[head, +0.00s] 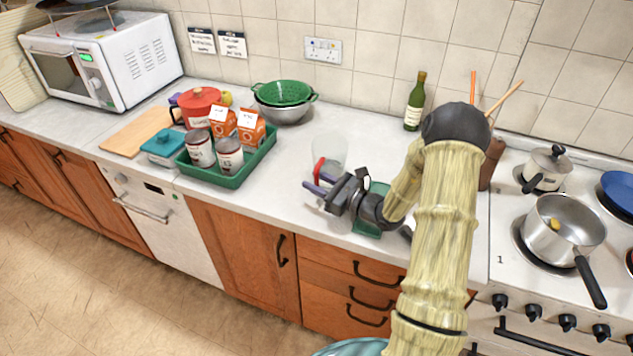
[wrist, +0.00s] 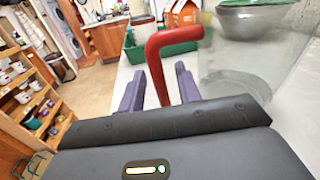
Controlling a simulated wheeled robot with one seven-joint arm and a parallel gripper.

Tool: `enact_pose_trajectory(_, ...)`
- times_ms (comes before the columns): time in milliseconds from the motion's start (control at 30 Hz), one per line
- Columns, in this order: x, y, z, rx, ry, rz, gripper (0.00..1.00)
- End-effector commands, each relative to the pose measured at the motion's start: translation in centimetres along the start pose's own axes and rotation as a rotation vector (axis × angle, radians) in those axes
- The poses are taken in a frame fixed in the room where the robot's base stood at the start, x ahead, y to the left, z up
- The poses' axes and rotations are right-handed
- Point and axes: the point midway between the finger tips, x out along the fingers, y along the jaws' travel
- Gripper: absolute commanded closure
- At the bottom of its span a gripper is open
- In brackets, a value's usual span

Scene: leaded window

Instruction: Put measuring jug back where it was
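The measuring jug (head: 330,150) is clear, with a red handle, and appears to stand upright on the worktop (head: 285,180). Its clear wall fills the right of the wrist view (wrist: 255,65). My gripper (head: 320,184) is at the jug's near side, low by the handle. In the wrist view the red handle (wrist: 158,62) reaches down between my two purple fingers (wrist: 158,88). The fingers are apart, with a small gap showing beside the handle, so they look open around it. The jug's base is partly hidden by my gripper.
A green tray (head: 240,170) with tins and orange cartons stands to the left. A green colander in a steel bowl (head: 285,112) is behind. A wine bottle (head: 414,105) and the hob with pans (head: 562,235) are right. A green item (head: 372,222) lies partly behind my gripper.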

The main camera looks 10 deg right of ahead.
Motion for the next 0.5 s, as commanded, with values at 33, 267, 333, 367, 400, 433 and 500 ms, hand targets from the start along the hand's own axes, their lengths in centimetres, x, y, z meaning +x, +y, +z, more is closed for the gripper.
enact_pose_trajectory(33, 0.0, 0.0, 0.0, 0.0, 0.0, 0.0, 0.66)
enact_pose_trajectory(267, 0.0, 0.0, 0.1, 0.0, 0.0, 0.001, 0.66)
enact_pose_trajectory(333, 0.1, 0.0, 0.3, 0.0, 0.0, 0.001, 0.66)
enact_pose_trajectory(367, 0.1, 0.0, 0.5, 0.0, 0.0, 0.001, 0.66)
enact_pose_trajectory(400, -0.3, 0.0, 0.2, 0.0, 0.0, -0.001, 0.66)
enact_pose_trajectory(433, -0.7, -0.1, 0.2, 0.0, 0.0, -0.001, 0.66)
enact_pose_trajectory(500, -1.6, -0.1, 0.1, 0.0, 0.001, -0.002, 0.66)
